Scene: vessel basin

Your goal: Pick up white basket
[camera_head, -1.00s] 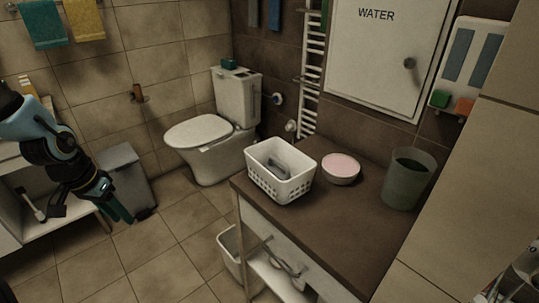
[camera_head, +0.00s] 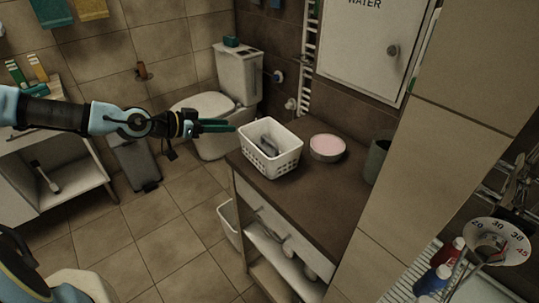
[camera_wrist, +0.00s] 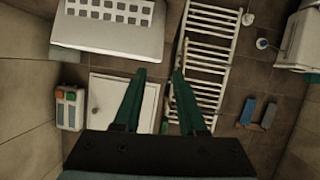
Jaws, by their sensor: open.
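The white basket (camera_head: 284,163) stands upright on the brown counter (camera_head: 318,192), near its left end. Something grey lies inside it. My gripper (camera_head: 232,127) is left of the basket in the head view, its green fingers pointing towards the basket's upper left rim. It holds nothing, and a gap shows between the fingers (camera_wrist: 160,76) in the wrist view. The basket's slotted white side (camera_wrist: 112,11) shows at the top left of the wrist view, beyond the fingertips and apart from them.
A shallow pink-topped bowl (camera_head: 327,148) sits right of the basket, and a dark grey bin-like cup (camera_head: 377,160) farther right. A toilet (camera_head: 237,80) and a towel radiator (camera_wrist: 207,45) stand behind. Open floor lies left of the counter.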

